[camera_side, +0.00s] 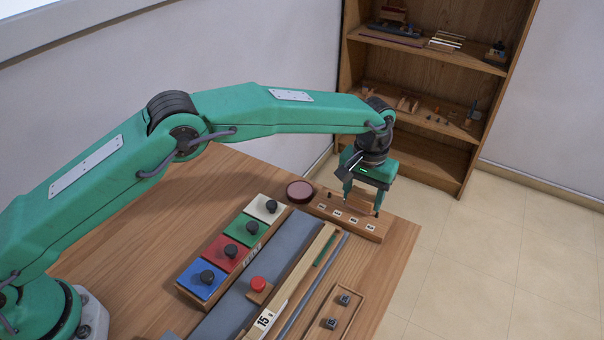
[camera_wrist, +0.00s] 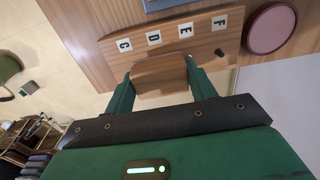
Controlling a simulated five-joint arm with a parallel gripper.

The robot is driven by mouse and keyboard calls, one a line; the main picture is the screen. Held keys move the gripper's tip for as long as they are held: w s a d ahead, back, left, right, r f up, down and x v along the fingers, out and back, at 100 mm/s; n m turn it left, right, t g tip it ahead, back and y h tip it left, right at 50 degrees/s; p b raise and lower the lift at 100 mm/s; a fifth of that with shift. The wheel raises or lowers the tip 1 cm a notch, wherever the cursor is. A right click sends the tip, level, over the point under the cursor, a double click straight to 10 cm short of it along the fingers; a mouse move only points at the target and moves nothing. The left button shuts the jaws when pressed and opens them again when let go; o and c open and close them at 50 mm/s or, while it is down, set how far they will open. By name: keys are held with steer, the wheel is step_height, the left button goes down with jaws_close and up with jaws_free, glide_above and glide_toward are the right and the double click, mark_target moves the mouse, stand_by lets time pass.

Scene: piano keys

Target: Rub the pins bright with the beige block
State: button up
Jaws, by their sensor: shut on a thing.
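My gripper (camera_side: 362,203) is shut on a beige-brown block (camera_wrist: 160,75), which sits between the two green fingers in the wrist view. The block is over the long edge of a wooden pin board (camera_side: 373,231), opposite the labels; I cannot tell whether it touches the board. The board carries white letter tags, read as C, D, E and F in the wrist view. One dark pin (camera_wrist: 219,52) stands clear near the F tag, and it also shows in the side view (camera_side: 329,194). The other pins are hidden behind the block and fingers.
A round pinkish pad (camera_side: 300,191) lies beside the board's F end. A shelf (camera_side: 430,110) stands behind.

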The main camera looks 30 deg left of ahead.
steer(key=shift+d, duration=1)
steer(key=shift+a, duration=4.2)
steer(key=shift+d, duration=4.3)
steer(key=shift+a, duration=4.35)
step_height(320, 180, up, 8)
